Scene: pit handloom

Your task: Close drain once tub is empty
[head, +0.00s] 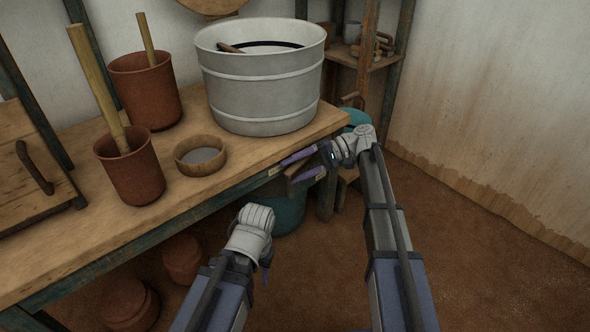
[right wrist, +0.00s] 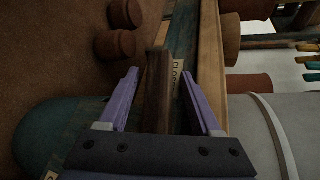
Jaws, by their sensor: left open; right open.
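The grey metal tub (head: 262,92) stands on the wooden table. A dark band and a brown wooden handle show inside its rim; its floor is hidden, so I cannot tell if liquid is in it. A wooden lever (right wrist: 158,95) sticks out at the table's front edge below the tub, beside a pale label (right wrist: 177,75) with partly readable letters. My right gripper (head: 288,171) is open, its purple fingers on either side of the lever, with gaps visible in the right wrist view (right wrist: 158,70). My left gripper (head: 266,272) hangs in front of the table, empty, fingers mostly hidden.
A teal vessel (head: 280,212) stands below the table edge. Two brown pots (head: 133,172) (head: 147,88) with wooden sticks and a wooden bowl (head: 201,156) stand on the table, left of the tub. More pots (head: 128,303) sit underneath. The floor at right is clear.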

